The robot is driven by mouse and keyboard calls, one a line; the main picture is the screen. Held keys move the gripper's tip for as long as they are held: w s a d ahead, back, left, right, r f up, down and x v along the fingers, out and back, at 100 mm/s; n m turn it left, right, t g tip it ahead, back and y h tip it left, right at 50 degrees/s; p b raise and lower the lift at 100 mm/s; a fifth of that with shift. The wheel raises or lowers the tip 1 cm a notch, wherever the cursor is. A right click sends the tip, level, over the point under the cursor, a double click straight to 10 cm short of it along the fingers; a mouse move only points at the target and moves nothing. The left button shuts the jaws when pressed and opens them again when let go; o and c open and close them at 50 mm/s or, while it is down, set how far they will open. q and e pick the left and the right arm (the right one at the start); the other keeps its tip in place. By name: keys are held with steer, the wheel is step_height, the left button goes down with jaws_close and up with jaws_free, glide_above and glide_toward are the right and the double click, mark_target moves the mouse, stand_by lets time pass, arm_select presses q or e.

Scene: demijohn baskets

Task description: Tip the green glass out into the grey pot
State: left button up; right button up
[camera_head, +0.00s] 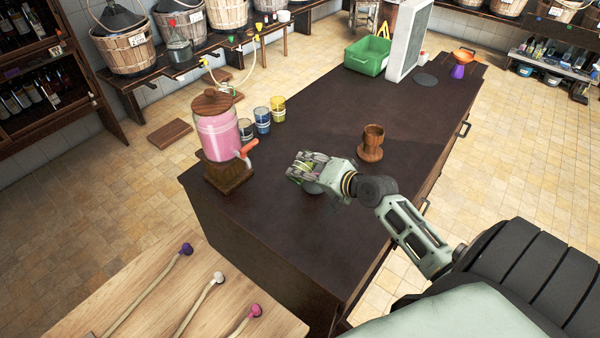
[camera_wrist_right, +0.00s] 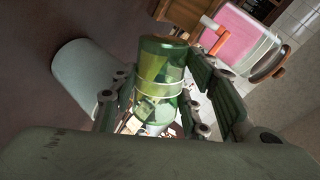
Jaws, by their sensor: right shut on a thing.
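My right gripper (camera_head: 303,168) is shut on the green glass (camera_wrist_right: 162,75), which sits between the fingers in the right wrist view. Against the upright dispenser behind it, the glass looks tipped well over on its side. In the head view only a little green of it (camera_head: 296,176) shows among the fingers. The grey pot (camera_wrist_right: 85,85) is a pale cylinder beside the fingers in the wrist view. In the head view a small grey part (camera_head: 312,188) shows below the gripper; the rest is hidden. I cannot tell whether anything is flowing from the glass. My left gripper is not in view.
A pink drink dispenser (camera_head: 217,135) stands left of the gripper, with several glasses (camera_head: 262,121) behind it. A wooden goblet (camera_head: 372,143) stands behind and right. A green crate (camera_head: 367,57) is at the far end. The dark table (camera_head: 290,240) is clear toward the front.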

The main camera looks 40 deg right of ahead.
steer(key=shift+w+d+r+m+y+p, duration=0.1)
steer(key=shift+d+r+m+y+p, duration=0.05)
steer(key=shift+r+m+y+p, duration=0.2)
steer(key=shift+r, duration=0.1)
stand_by(0.5)
steer(key=shift+d+r+m, duration=0.15)
steer(key=shift+r+m, duration=0.1)
steer(key=shift+m, duration=0.2)
steer(key=shift+g+y, duration=0.25)
steer(key=shift+g, duration=0.05)
steer(key=shift+w+d+r+m+y+p, duration=0.1)
steer(key=shift+d+r+m+y+p, duration=0.05)
steer(key=shift+r+m+y+p, duration=0.2)
